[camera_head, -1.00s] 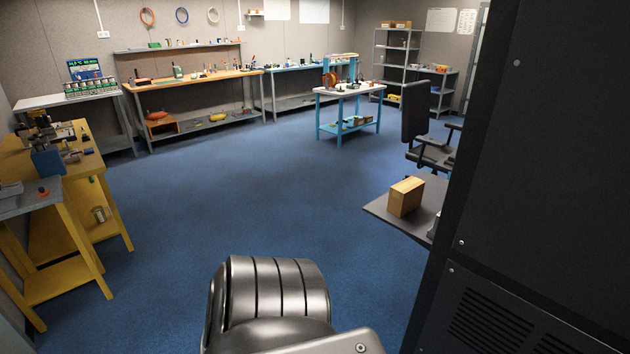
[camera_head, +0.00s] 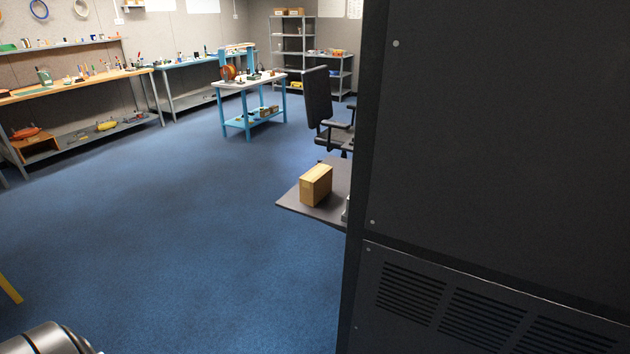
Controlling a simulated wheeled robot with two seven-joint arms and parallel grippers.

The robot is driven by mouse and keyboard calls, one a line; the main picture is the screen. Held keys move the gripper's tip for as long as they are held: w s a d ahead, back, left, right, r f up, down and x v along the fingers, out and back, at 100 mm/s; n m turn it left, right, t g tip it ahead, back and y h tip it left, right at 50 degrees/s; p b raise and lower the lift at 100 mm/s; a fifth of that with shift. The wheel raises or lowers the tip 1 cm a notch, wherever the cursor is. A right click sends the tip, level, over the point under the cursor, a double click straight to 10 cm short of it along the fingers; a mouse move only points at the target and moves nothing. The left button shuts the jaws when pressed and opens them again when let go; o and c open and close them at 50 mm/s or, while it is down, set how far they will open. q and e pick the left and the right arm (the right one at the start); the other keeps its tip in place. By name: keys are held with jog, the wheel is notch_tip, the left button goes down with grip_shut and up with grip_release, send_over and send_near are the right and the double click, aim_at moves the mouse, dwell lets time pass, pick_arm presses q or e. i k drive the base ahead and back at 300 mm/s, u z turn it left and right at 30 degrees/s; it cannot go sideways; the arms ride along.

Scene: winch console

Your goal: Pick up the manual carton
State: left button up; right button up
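A brown carton (camera_head: 316,185), which looks like the manual carton, stands upright on a grey desk top (camera_head: 293,197) right of the picture's middle. The desk juts out from behind a tall dark cabinet, which hides the rest of it. Neither gripper is in view. Only a metallic rounded part of my own body shows at the bottom left, well apart from the carton.
The tall black cabinet (camera_head: 480,150) with vents fills the right side, close by. An office chair (camera_head: 320,105) stands behind the desk. A blue-legged table (camera_head: 250,85) and a wooden workbench (camera_head: 80,85) stand farther back. The blue floor (camera_head: 190,220) is clear in the middle.

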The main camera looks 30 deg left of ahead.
aim_at(316, 184)
jog(key=i, duration=0.85)
